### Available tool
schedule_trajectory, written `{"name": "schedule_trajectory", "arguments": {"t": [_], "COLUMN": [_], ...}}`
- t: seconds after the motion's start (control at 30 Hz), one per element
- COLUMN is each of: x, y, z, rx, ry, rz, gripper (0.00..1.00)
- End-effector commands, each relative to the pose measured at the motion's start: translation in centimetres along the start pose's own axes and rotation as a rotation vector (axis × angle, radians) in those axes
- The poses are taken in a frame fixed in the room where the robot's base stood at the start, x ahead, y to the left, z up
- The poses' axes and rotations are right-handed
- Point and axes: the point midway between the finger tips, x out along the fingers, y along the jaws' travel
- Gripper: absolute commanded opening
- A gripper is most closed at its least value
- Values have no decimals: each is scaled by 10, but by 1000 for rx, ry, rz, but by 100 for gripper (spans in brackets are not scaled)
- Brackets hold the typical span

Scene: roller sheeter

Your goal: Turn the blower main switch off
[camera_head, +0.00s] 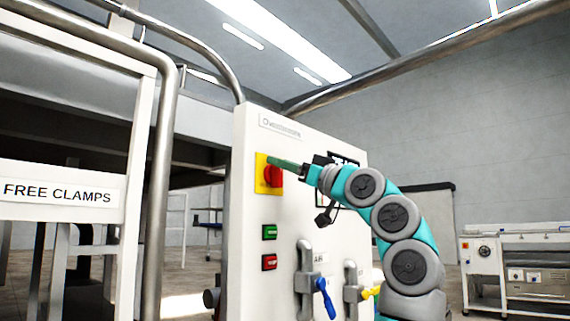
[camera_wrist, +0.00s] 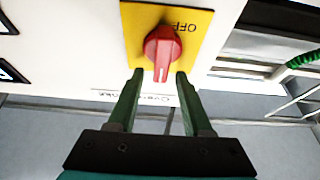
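A red rotary switch knob (camera_head: 276,176) sits on a yellow plate (camera_head: 261,186) on the white control panel. In the wrist view the knob (camera_wrist: 162,52) fills the upper middle. "OFF" is printed upside down on the yellow plate (camera_wrist: 140,22) beside it, and the knob's grip bar points down in that picture. My gripper (camera_wrist: 159,74) is open, with its two green fingers either side of the knob's lower end. Gaps show between the fingers and the knob; contact is not visible. In the head view my gripper (camera_head: 287,164) reaches the knob from the right and partly covers it.
Below are a green button (camera_head: 269,232), a red button (camera_head: 269,262), a blue-handled valve (camera_head: 326,298) and a yellow-handled valve (camera_head: 371,292). My arm hides part of the panel (camera_head: 245,140). A "FREE CLAMPS" sign (camera_head: 57,193) is at left; a machine (camera_head: 520,265) stands far right.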

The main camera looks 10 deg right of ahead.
Motion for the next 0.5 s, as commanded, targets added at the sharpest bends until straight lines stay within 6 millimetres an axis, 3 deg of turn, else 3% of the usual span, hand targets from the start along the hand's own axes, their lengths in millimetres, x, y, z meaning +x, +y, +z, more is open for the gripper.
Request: {"name": "schedule_trajectory", "arguments": {"t": [0.07,0.4,0.5], "x": [0,0,0], "y": [0,0,0], "z": [0,0,0], "rx": [0,0,0], "ry": [0,0,0], "rz": [0,0,0], "gripper": [40,2,0]}}
